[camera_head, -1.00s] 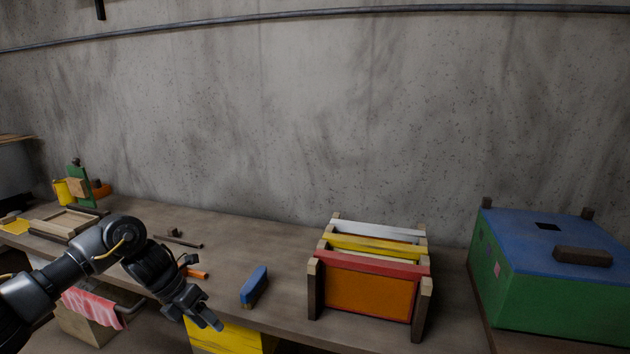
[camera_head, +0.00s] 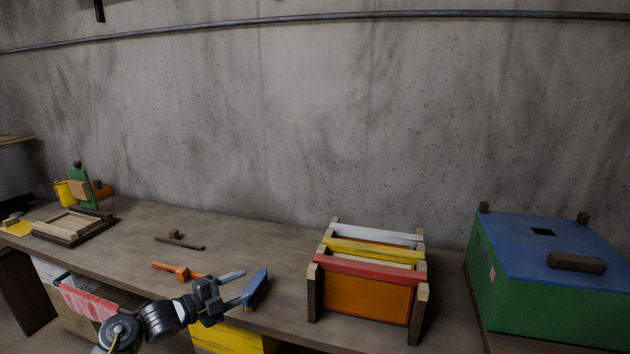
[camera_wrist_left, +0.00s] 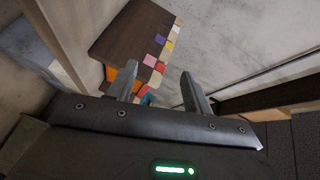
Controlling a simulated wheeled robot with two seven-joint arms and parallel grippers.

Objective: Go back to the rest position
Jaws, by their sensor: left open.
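My left gripper (camera_head: 246,282) is open over the front edge of the bench, its fingers pointing right. In the head view its fingertips overlap a blue block-like object (camera_head: 261,284); I cannot tell whether they touch it. In the left wrist view the two fingers (camera_wrist_left: 160,85) stand apart with nothing held between them. My right gripper is not in view. A green upright (camera_head: 80,185) with a yellow cylinder (camera_head: 64,193) stands at the far left of the bench.
An orange tool (camera_head: 182,273) lies just behind my left wrist. A wooden rack (camera_head: 368,295) with coloured panels stands right of centre, and a green box with a blue top (camera_head: 545,305) at the right. A wooden tray (camera_head: 72,225) lies at the left.

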